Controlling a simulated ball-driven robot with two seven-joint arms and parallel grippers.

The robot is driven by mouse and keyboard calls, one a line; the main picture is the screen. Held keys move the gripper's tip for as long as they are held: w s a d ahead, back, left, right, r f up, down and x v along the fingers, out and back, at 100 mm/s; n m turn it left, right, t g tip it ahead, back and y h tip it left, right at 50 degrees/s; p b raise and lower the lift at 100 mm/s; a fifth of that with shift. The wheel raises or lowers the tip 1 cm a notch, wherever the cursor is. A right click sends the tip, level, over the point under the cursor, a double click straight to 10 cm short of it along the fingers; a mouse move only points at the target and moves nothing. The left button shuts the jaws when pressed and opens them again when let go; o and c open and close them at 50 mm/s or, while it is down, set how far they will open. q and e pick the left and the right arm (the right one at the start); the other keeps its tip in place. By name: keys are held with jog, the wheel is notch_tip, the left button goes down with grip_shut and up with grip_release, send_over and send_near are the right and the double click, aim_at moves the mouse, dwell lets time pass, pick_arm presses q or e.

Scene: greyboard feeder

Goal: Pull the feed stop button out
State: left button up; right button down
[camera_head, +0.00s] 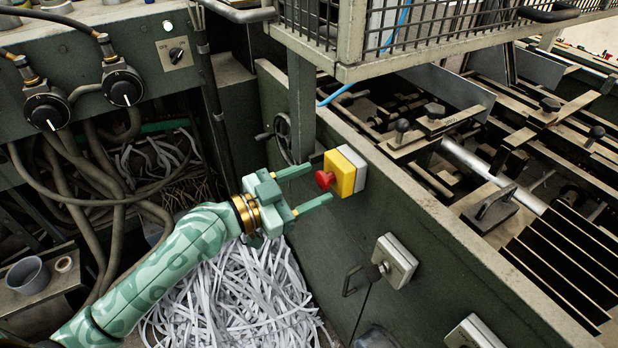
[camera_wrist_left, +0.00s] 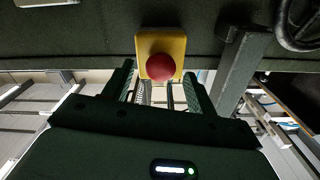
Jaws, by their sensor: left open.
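The feed stop button is a red mushroom head (camera_head: 325,180) on a yellow box (camera_head: 343,174) with a grey back, fixed to the dark green machine wall. My left gripper (camera_head: 322,183) points at it from the left, with its two fingers apart and their tips close to the red head. In the left wrist view the red head (camera_wrist_left: 160,67) sits in front of the yellow plate (camera_wrist_left: 178,45), between and just beyond the open fingers (camera_wrist_left: 160,85). I cannot tell whether the fingers touch it. My right gripper is not in view.
A grey switch box with a key or lever (camera_head: 396,262) is on the same wall, lower right. A handwheel (camera_head: 283,138) is behind the gripper. A wire-mesh guard (camera_head: 450,25) overhangs above. Shredded paper (camera_head: 235,300) lies heaped below my left arm.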

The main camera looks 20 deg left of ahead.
pick_arm(q)
jog(key=shift+w+d, duration=0.3)
grip_shut()
jog(key=shift+s+a+f, duration=0.1)
jog(key=shift+s+a, duration=0.25)
jog(key=shift+s, duration=0.05)
grip_release()
jog(key=shift+a, duration=0.1)
jog(key=shift+s, duration=0.15)
